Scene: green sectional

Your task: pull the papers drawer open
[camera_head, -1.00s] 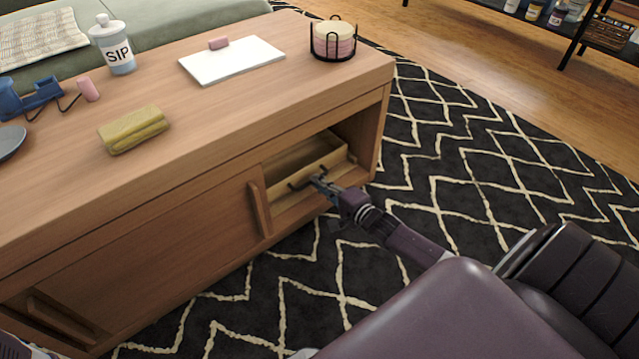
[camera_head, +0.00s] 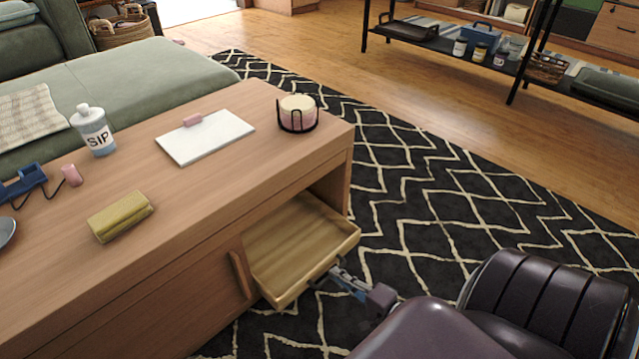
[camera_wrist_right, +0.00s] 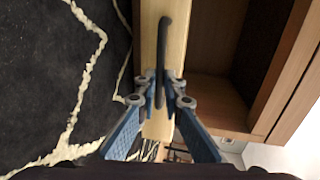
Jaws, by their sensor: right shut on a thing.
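The papers drawer (camera_head: 290,243) is a light wooden drawer in the right bay of the low wooden cabinet. It stands well out of its opening, and its inside looks empty. My right gripper (camera_head: 328,277) is at the drawer's front, shut on the dark bar handle. In the right wrist view, the fingers (camera_wrist_right: 166,92) close on the dark handle (camera_wrist_right: 164,60) against the pale drawer front (camera_wrist_right: 150,40). My left gripper is not in view.
The cabinet top (camera_head: 170,195) holds a white board (camera_head: 206,138), a candle in a black holder (camera_head: 297,114), a SIP jar (camera_head: 94,130) and a yellow-green folded item (camera_head: 121,216). A sliding door (camera_head: 190,305) adjoins the drawer.

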